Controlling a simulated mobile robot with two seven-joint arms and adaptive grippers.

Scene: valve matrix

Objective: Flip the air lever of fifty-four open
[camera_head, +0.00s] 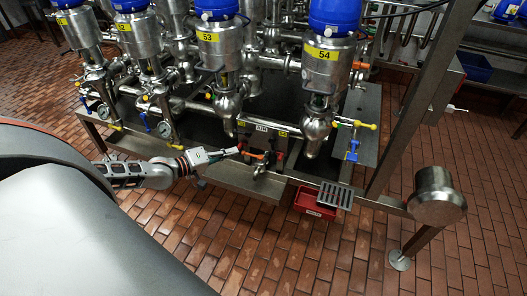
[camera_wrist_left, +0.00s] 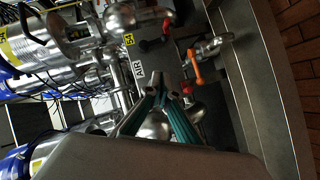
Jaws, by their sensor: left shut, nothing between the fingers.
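The valve with the yellow 54 plate (camera_head: 323,54) stands at the right in the head view. Below it, a white AIR label (camera_head: 262,127) sits on the frame's rail. In the wrist view the AIR label (camera_wrist_left: 139,70) is beside a small yellow 54 tag (camera_wrist_left: 129,40). An orange lever (camera_wrist_left: 194,66) on a metal fitting and a red-ended lever (camera_wrist_left: 166,27) are near these labels. Which one is the air lever of fifty-four is unclear. My left gripper (camera_head: 239,149) is shut and empty, its teal fingertips (camera_wrist_left: 161,80) apart from the orange lever. My right gripper is out of view.
A red bin (camera_head: 313,203) and a grate (camera_head: 335,195) are at the rail's right. A metal post (camera_head: 412,110) rises further right. Valve 53 (camera_head: 210,50) stands left of 54. Yellow and blue handles (camera_head: 353,150) hang near 54.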

